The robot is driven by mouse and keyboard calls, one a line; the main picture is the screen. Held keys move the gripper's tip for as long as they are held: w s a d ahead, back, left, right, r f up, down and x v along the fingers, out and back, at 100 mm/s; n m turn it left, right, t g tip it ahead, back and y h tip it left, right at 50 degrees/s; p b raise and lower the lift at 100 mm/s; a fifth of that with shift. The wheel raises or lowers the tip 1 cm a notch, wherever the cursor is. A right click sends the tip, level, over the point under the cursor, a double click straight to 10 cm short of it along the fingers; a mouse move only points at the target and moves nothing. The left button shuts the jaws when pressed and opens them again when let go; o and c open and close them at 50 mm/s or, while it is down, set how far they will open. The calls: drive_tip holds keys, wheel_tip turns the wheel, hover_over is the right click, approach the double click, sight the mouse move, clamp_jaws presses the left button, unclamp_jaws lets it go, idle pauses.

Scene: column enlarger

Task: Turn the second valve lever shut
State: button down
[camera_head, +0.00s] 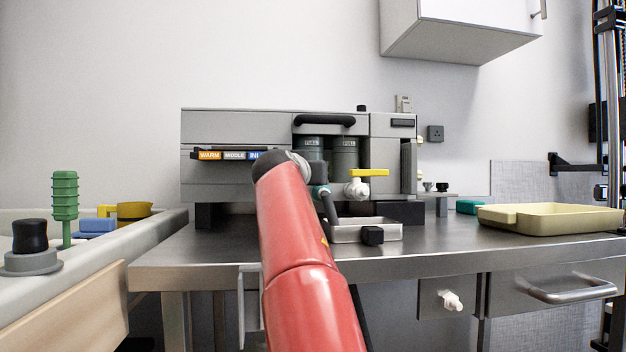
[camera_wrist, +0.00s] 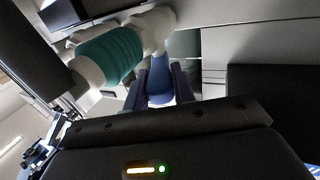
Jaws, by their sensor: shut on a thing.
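The grey machine (camera_head: 230,128) on the steel bench has a white valve (camera_head: 357,188) with a yellow lever (camera_head: 369,173) lying level across its top. In the wrist view, a white valve body (camera_wrist: 157,27) with a teal ribbed band (camera_wrist: 108,55) crosses the upper left. A blue lever (camera_wrist: 160,84) comes down from it. My gripper (camera_wrist: 160,78) is shut on this blue lever, one dark finger on each side. In the head view my red arm hides most of this valve and the lever. Which valve is the second one cannot be told.
A shallow metal tray (camera_head: 372,229) with a black block (camera_head: 372,236) sits before the machine. A cream tray (camera_head: 550,217) stands at the bench's right. A green ribbed tool (camera_head: 65,195) and a black knob (camera_head: 30,236) are on the left counter. A white cabinet (camera_head: 460,30) hangs above.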

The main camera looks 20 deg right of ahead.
drive_tip(key=shift+w+a+m+g+h, duration=0.25)
drive_tip(key=shift+a+m+g+h, duration=0.05)
drive_tip(key=shift+m+g+h, duration=0.35)
drive_tip(key=c, duration=1.2)
unclamp_jaws()
drive_tip(key=shift+o, duration=0.2)
drive_tip(key=b+v, duration=0.1)
drive_tip(key=v, duration=0.6)
drive_tip(key=shift+s+a+b, duration=0.2)
drive_tip(key=shift+a+b, duration=0.2)
